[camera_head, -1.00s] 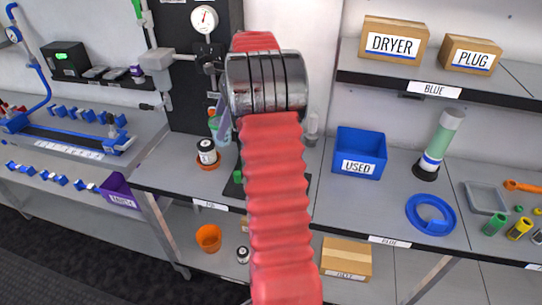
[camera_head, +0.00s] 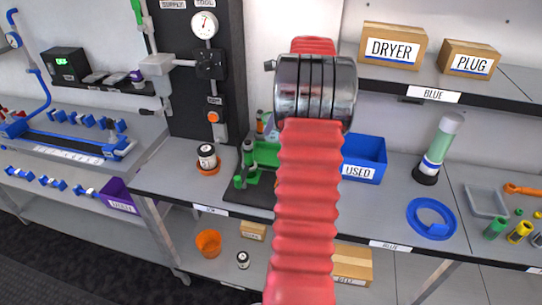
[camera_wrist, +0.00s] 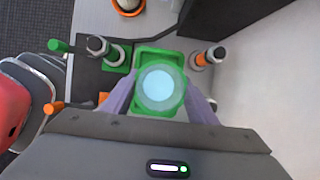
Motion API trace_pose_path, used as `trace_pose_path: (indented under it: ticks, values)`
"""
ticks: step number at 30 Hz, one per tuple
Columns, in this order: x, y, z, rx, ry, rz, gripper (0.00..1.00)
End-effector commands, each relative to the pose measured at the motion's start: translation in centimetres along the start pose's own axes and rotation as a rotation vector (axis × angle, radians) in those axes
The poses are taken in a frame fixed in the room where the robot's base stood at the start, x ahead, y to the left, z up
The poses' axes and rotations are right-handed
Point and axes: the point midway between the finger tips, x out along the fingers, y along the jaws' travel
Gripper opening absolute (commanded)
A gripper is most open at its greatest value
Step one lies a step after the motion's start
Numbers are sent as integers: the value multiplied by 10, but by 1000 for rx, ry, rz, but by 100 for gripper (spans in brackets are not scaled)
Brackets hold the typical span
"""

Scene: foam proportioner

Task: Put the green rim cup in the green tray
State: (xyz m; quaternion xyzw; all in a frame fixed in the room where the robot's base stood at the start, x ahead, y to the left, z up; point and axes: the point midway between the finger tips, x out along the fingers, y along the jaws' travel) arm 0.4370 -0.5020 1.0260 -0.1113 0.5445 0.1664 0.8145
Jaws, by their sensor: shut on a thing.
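In the wrist view, my gripper (camera_wrist: 160,98) is shut on the green rim cup (camera_wrist: 162,88), with a finger on each side. The cup is seen from above, with a pale blue-white round middle inside a green ring. The green tray (camera_wrist: 158,53) lies below and behind it, and the cup covers much of its inside. The cup overlaps the tray in this view; I cannot tell the height between them. In the head view, the green tray (camera_head: 266,153) shows partly, left of my red arm, which hides most of the gripper.
Green-and-grey fittings (camera_wrist: 116,55) stand left of the tray and an orange-and-grey one (camera_wrist: 208,57) stands right of it. A black-lidded jar (camera_head: 207,157) sits in an orange ring to the left. A blue USED bin (camera_head: 363,172) stands to the right. A dark panel (camera_head: 196,80) rises behind.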

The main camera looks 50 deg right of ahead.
Motion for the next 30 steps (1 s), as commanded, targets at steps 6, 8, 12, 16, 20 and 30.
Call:
trace_pose_path:
  ticks: [6, 8, 12, 16, 20, 30]
  values:
    - [28, 1, -11, 0, 0, 3, 25]
    - [36, 1, -14, 0, 0, 3, 25]
    - [42, 1, -16, -2, 0, 1, 25]
    - [42, 1, -16, -3, 0, 1, 25]
    - [43, 1, -16, -3, 0, 1, 25]
    - [79, 1, -31, -3, 1, 4, 25]
